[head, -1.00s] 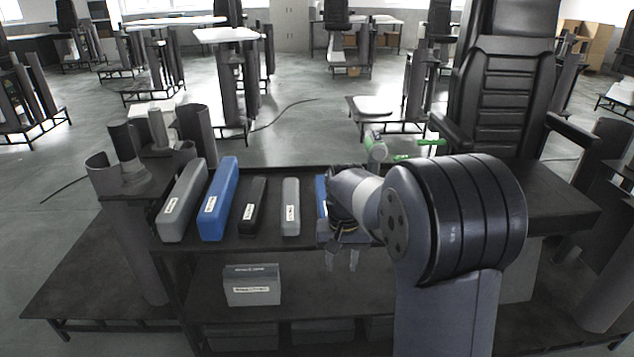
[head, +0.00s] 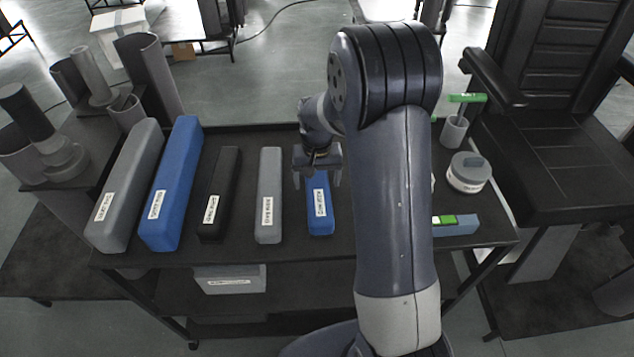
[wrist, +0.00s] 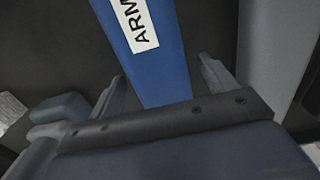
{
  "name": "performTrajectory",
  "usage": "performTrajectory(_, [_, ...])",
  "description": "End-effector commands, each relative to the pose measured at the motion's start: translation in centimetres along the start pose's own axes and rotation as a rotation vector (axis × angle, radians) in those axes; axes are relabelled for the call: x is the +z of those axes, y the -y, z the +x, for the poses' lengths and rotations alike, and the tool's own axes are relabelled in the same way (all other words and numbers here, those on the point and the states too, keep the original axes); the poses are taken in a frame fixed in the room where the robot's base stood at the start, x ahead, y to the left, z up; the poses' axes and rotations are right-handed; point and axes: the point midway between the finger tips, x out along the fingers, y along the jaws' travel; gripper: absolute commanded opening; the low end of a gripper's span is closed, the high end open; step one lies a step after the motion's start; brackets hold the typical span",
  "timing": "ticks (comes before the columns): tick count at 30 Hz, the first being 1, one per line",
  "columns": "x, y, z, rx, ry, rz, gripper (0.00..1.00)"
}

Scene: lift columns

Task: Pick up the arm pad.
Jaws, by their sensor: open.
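The arm pad is a short blue block (head: 320,222) with a white label, lying on the dark table top at the right end of a row of similar blocks. In the wrist view, the blue pad (wrist: 150,62) shows a label beginning "ARM" and runs between the fingers. My gripper (head: 317,181) is open above the far part of the pad, with one finger to each side of it. The open fingers also show in the wrist view (wrist: 163,82). The pad's far end is hidden by my gripper. I cannot tell the height gap between fingers and pad.
Left of the pad lie a short grey block (head: 268,200), a black block (head: 218,200), a long blue block (head: 172,190) and a long grey block (head: 125,190). To the right are a round tin (head: 467,175) and a blue-grey block with green (head: 460,226). A black chair stands at the right.

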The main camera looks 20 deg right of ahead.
Motion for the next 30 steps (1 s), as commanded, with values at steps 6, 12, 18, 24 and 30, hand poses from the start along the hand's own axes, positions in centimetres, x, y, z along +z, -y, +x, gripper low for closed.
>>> performTrajectory(6, [0.01, 0.02, 0.93, 0.000, -0.001, 0.000, 0.80])
performTrajectory(12, [-0.01, 0.03, 0.90, 0.000, -0.001, 0.000, 0.73])
performTrajectory(18, [-0.02, 0.03, 0.87, 0.000, -0.001, 0.000, 0.57])
performTrajectory(24, [-0.02, 0.03, 0.87, 0.000, -0.002, 0.000, 0.41])
performTrajectory(30, [-0.02, 0.03, 0.86, 0.000, -0.002, 0.000, 0.24])
